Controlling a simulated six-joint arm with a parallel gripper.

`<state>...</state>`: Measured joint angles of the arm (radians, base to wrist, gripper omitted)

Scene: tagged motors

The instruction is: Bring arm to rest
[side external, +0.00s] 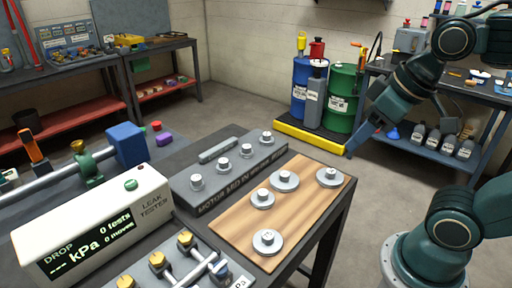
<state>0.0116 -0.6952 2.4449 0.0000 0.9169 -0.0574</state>
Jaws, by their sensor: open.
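My gripper (362,137) hangs at the lower end of my dark green arm (410,85) on the right side of the side external view. It is high and clear of the work table, in front of the drums in the background. It is open, and nothing shows between its fingers.
A wooden board (300,218) with several metal discs stands at the table's right edge. A grey motor bed block (228,177) with pegs lies beside it. A white leak tester (95,232) stands at left. Blue (306,85) and green drums (341,100) stand behind.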

